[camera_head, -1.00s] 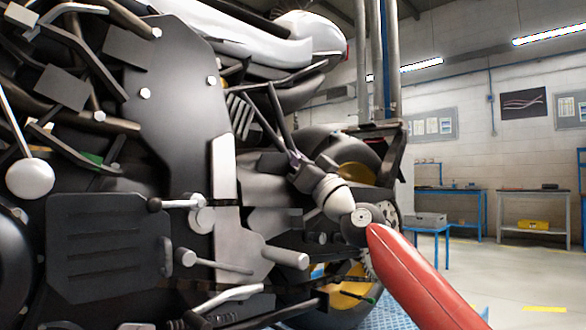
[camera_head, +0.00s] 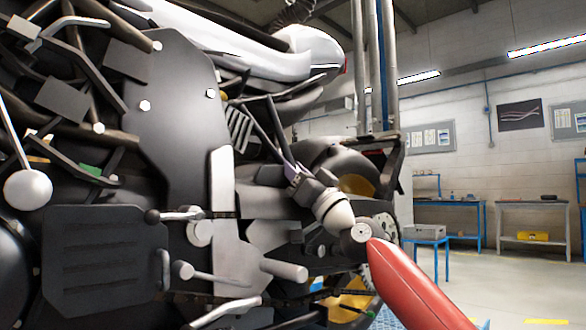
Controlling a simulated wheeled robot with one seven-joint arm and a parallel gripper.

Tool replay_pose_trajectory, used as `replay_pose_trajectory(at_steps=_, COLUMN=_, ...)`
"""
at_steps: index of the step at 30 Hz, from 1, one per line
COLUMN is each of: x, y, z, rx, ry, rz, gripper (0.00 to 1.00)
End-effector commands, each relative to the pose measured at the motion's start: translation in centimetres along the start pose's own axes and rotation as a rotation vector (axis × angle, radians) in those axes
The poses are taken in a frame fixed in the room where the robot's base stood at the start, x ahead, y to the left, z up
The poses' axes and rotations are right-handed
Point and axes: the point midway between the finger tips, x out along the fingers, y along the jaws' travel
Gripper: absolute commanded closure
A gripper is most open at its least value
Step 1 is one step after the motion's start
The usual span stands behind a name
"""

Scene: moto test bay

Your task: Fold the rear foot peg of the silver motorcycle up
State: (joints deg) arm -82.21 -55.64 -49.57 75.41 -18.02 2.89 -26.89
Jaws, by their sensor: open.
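The silver motorcycle (camera_head: 250,55) fills the left and middle, its pale tail at the top. A silver cylindrical peg (camera_head: 284,270) sticks out to the right from a grey bracket low on its side; I cannot tell for sure whether this is the rear foot peg. My arm comes in from the lower right, red and then white. My gripper (camera_head: 291,170) is at its far end, up and right of that peg and apart from it, in front of the bike's rear part. It is open; its fingers are small and hard to make out against the dark parts.
A rod with a black knob (camera_head: 178,215) and another silver rod (camera_head: 215,276) stick out left of the peg. The rear wheel (camera_head: 352,300) is partly hidden behind my arm. Blue workbenches (camera_head: 450,205) stand far right, with open floor before them.

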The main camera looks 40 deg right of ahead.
Motion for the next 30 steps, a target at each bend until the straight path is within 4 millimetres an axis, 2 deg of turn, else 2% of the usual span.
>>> replay_pose_trajectory(at_steps=6, x=-3.8, y=0.2, z=0.1, rx=0.000, ry=0.001, rz=0.003, gripper=0.57)
replay_pose_trajectory(at_steps=12, x=-6.6, y=0.2, z=-0.1, rx=0.000, ry=0.003, rz=0.003, gripper=0.57)
replay_pose_trajectory(at_steps=16, x=-7.3, y=0.1, z=-0.1, rx=0.000, ry=0.003, rz=0.002, gripper=0.57)
replay_pose_trajectory(at_steps=23, x=-7.4, y=0.1, z=-0.1, rx=0.000, ry=0.003, rz=0.001, gripper=0.57)
replay_pose_trajectory(at_steps=24, x=-7.4, y=0.1, z=-0.1, rx=0.000, ry=0.003, rz=0.001, gripper=0.58)
replay_pose_trajectory(at_steps=27, x=-7.4, y=-0.2, z=-0.5, rx=0.002, ry=-0.001, rz=0.000, gripper=0.71)
replay_pose_trajectory(at_steps=30, x=-7.4, y=-1.4, z=-2.0, rx=0.010, ry=-0.024, rz=-0.005, gripper=0.84)
